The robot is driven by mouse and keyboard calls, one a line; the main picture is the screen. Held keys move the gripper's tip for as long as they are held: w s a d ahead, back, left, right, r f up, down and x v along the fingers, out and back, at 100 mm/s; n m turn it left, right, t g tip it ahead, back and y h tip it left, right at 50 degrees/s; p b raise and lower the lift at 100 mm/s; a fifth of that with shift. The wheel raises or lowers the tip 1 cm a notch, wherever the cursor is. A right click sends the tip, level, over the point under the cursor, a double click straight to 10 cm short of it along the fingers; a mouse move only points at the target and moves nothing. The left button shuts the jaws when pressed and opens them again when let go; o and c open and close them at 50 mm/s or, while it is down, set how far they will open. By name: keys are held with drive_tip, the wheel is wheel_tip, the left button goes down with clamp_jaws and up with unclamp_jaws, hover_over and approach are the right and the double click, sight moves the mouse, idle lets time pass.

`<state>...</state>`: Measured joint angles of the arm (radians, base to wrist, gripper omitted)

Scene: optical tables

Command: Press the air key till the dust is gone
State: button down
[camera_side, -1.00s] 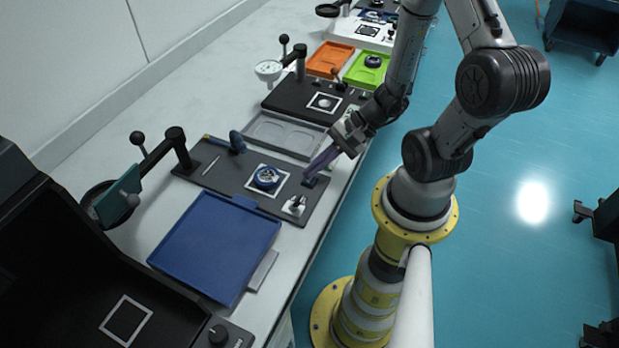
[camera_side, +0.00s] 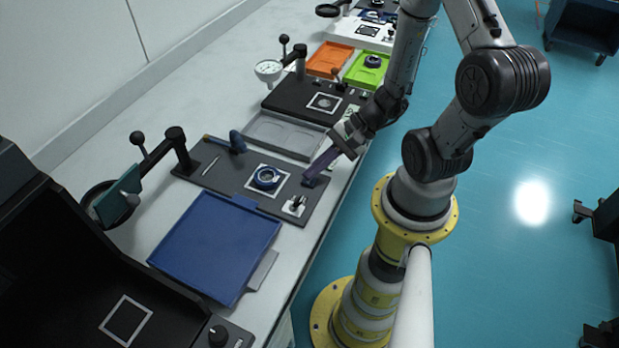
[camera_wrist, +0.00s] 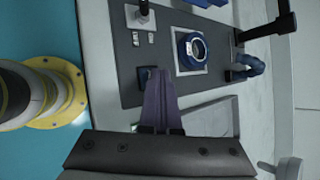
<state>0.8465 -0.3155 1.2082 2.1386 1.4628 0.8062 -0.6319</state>
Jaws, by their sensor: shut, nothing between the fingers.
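A dark mat-like station plate (camera_side: 230,179) holds a blue ring-shaped part (camera_side: 267,177) on a white-framed square; the part also shows in the wrist view (camera_wrist: 191,49). Whether dust lies on it is too small to tell. A blue nozzle (camera_side: 237,141) stands at the plate's far edge and points toward the part in the wrist view (camera_wrist: 245,68). A small dark blue key (camera_wrist: 145,77) sits at the plate's near edge. My gripper (camera_side: 308,179) is shut, its purple fingers empty, with the tips (camera_wrist: 157,72) at the key and partly hiding it. Contact cannot be told for sure.
A small knob or switch (camera_side: 297,204) stands on the plate near its front corner. A blue tray (camera_side: 215,245) lies on one side, a grey tray (camera_side: 283,135) on the other. A post with a magnifier arm (camera_side: 177,147) rises at the back.

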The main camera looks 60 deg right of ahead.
sight(314, 178)
drive_tip(key=shift+r, duration=0.75)
drive_tip(key=shift+r, duration=0.1)
drive_tip(key=shift+r, duration=2.4)
